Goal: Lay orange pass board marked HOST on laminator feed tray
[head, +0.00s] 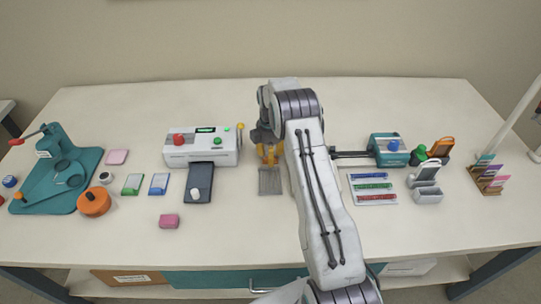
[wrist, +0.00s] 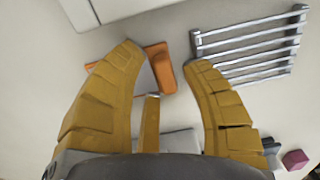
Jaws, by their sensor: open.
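An orange piece (wrist: 165,70), likely the pass board, lies just beyond the fingertips of my gripper (wrist: 168,62) in the wrist view. No HOST marking is legible on it. My gripper is open, its yellow fingers apart, and nothing is visibly held. In the head view my gripper (head: 268,153) is just right of the laminator (head: 205,147), and the orange piece cannot be made out there. The dark feed tray (head: 203,174) extends from the laminator's front, with a small white object (head: 195,193) on it.
A grey slotted rack (head: 270,181) is close to my gripper, also in the wrist view (wrist: 245,50). Green (head: 133,184) and blue (head: 158,184) boards lie left of the feed tray. A pink block (head: 168,221) lies in front. The table's front centre is clear.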

